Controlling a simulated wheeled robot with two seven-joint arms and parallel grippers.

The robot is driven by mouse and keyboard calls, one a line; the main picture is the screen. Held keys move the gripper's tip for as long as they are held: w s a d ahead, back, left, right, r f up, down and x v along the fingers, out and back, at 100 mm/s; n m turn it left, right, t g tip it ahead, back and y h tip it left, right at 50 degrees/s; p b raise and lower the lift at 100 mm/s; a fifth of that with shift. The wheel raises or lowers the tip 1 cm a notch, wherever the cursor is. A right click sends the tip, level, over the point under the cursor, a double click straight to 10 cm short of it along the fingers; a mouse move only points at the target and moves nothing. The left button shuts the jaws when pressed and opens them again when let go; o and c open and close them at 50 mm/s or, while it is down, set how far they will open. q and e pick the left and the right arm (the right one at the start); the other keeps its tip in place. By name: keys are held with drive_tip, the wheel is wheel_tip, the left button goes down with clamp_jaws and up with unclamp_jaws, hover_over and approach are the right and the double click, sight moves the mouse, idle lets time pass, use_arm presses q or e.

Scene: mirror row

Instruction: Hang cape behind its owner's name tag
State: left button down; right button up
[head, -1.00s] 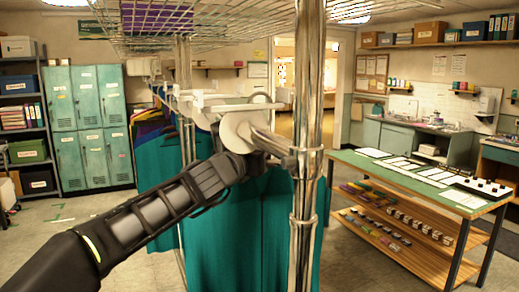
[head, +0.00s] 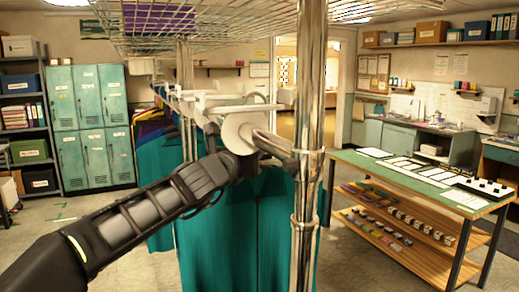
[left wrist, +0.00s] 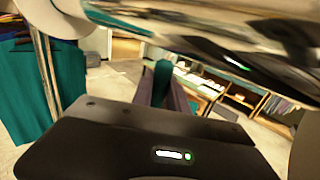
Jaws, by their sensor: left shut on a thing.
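Teal capes (head: 215,235) hang from the rail in the middle of the head view, with more teal cloth in the left wrist view (left wrist: 50,90). My left arm reaches in from the left, to the rail end by the chrome post. My left gripper (left wrist: 163,85) is shut with a narrow strip of teal between its fingers in the left wrist view; how much cloth it holds is hidden. A white round disc (head: 240,132) sits on the rail just beyond my wrist. White tags (head: 212,101) stand along the rail; their writing is unreadable. My right gripper is not in view.
A chrome post (head: 308,120) stands right beside the capes, under a wire shelf (head: 225,20). A green-topped table (head: 400,170) with cards stands at the right. Lockers (head: 90,125) stand at the left. The floor between is open.

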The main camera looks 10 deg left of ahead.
use_arm(q)
drive_tip(key=shift+s+a+r+p, duration=0.1)
drive_tip(key=shift+s+a+p, duration=0.15)
drive_tip(key=shift+s+a, duration=0.3)
drive_tip(key=shift+s+a+r+p, duration=0.1)
drive_tip(key=shift+s+a+p, duration=0.2)
drive_tip(key=shift+a, duration=0.4)
drive_tip(key=shift+s+a+p, duration=0.5)
drive_tip(key=shift+s+a, duration=0.05)
drive_tip(key=shift+a, duration=0.3)
drive_tip(key=shift+s+a+p, duration=0.5)
drive_tip(key=shift+a, duration=0.3)
drive_tip(key=shift+s+a+f+b, duration=0.15)
drive_tip(key=shift+f+b, duration=1.75)
drive_tip(key=shift+b, duration=0.05)
drive_tip(key=c, duration=0.6)
unclamp_jaws()
drive_tip(key=shift+f, duration=0.1)
